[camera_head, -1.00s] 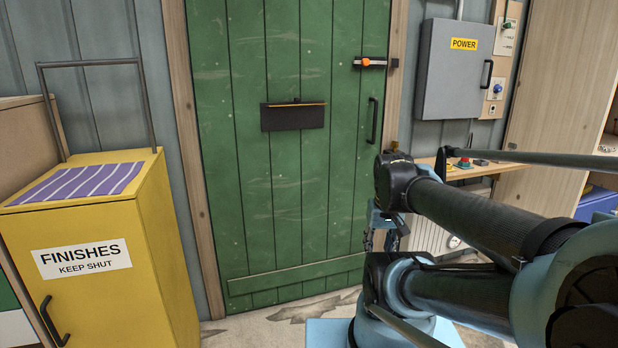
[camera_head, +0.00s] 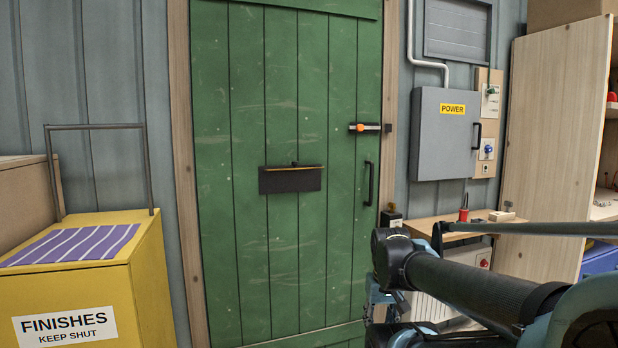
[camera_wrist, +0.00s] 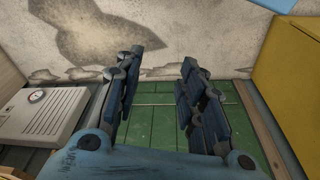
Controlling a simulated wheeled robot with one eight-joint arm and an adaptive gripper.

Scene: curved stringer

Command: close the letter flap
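The letter flap (camera_head: 290,180) is a dark rectangular plate on the green door (camera_head: 240,240), a little right of centre-left in the head view. A thin orange-brown strip and a small dark knob show along its top edge. My gripper (camera_wrist: 158,68) shows in the wrist view with its two blue fingers apart and nothing between them. The wrist view looks at the worn floor and the lower part of the green door. My gripper is low and well away from the flap. In the head view my arm hides most of it.
A yellow finishes cabinet (camera_head: 85,290) with a tall grey handle stands left of the door. A bolt with an orange part (camera_head: 365,128) and a black door handle (camera_head: 369,183) are on the door's right. A grey power box (camera_head: 445,135) hangs above a wooden shelf (camera_head: 450,225).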

